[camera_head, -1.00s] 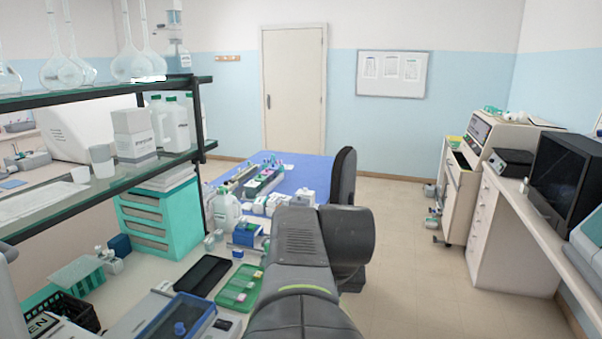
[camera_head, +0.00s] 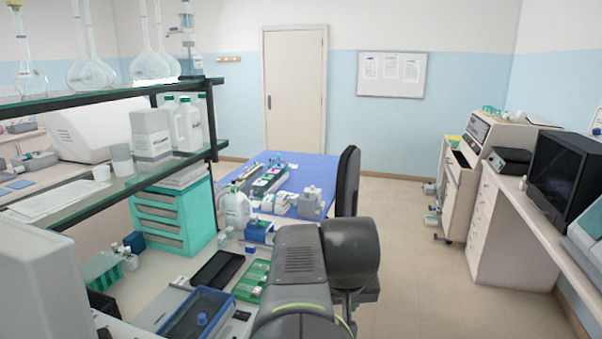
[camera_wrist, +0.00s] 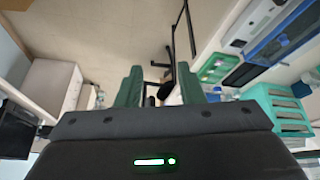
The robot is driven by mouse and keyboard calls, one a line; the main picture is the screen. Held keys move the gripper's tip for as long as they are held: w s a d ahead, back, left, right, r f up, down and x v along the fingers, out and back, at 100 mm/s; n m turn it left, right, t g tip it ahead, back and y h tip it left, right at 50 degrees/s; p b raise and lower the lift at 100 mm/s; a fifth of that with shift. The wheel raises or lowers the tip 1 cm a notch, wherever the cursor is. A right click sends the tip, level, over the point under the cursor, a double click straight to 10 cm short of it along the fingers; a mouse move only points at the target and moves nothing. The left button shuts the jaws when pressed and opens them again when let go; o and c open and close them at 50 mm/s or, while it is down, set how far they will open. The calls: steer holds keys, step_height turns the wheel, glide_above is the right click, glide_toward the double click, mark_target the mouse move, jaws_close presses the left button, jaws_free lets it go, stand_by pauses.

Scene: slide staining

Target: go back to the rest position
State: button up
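My gripper (camera_wrist: 160,84) shows in the wrist view, its two dark green fingers apart with nothing between them. It hangs in the air, with the floor and chair parts behind the gap. In the head view my arm covers the lower middle, and the gripper is hidden there. The green slide tray (camera_head: 251,281) lies on the bench left of my arm. It also shows in the wrist view (camera_wrist: 217,65).
A glass shelf (camera_head: 75,213) stands left. A black chair (camera_head: 347,180) is beside the blue table (camera_head: 322,172). The floor (camera_head: 420,260) right of my arm is clear.

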steer(key=shift+s+a, duration=0.25)
